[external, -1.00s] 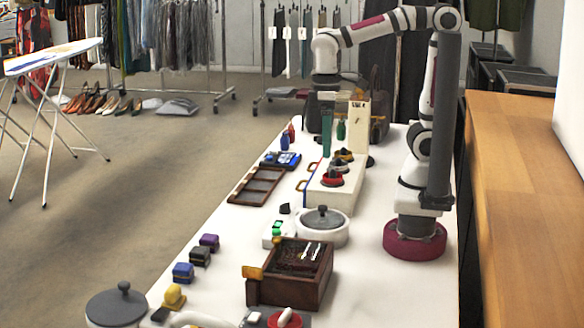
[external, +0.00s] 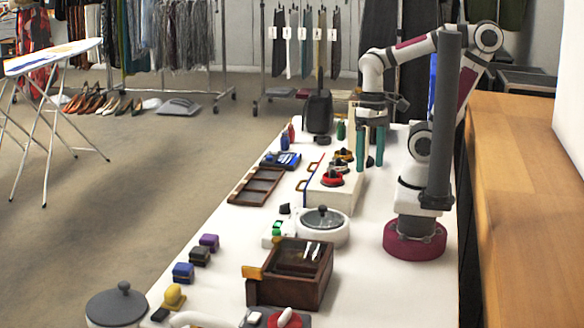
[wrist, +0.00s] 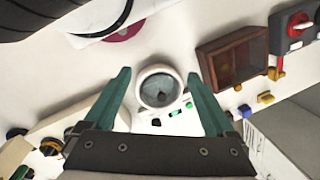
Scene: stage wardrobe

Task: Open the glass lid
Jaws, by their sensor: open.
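The glass lid (external: 322,217) sits closed on a round white pot (external: 322,235). It is see-through grey with a dark knob in its middle. In the wrist view the lid (wrist: 158,90) lies between my fingers in the picture, with the knob near its centre. My gripper (external: 371,148) is open and empty, its two teal fingers pointing down. In the external view it is up behind the pot and to its right, clear of the lid. In the wrist view both fingers of my gripper (wrist: 158,78) show, apart from the lid.
A white panel with green buttons (wrist: 178,115) adjoins the pot. A wooden box (external: 290,272) stands in front of it, and a cream block with red and black knobs (external: 335,190) behind it. A grey-lidded pot (external: 117,305) stands at the front left.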

